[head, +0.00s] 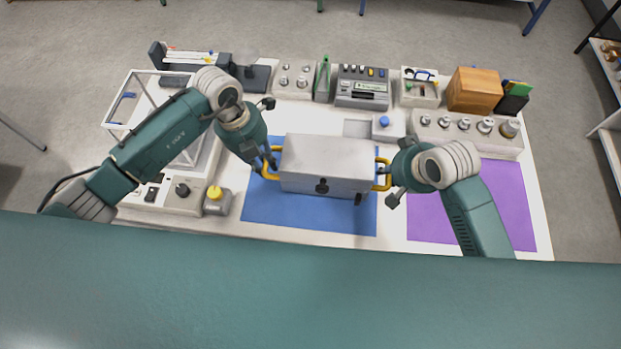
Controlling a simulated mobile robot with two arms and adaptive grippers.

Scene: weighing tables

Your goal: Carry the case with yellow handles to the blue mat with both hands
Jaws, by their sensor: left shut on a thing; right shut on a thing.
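The grey case (325,158) has a yellow handle on each side and a dark latch on its front. It is over the blue mat (305,214) in the middle of the table; I cannot tell whether it touches the mat. My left gripper (268,163) is shut on the left yellow handle (266,171). My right gripper (385,180) is shut on the right yellow handle (382,184). The case looks about level. It hides the back part of the mat, and my wrists partly hide the fingers.
A purple mat (500,205) lies at the right. A glass-walled balance (139,100) stands at the left, with a yellow-knobbed box (217,200) beside the blue mat. Weights (464,124), a wooden box (475,88) and a grey device (362,88) line the back.

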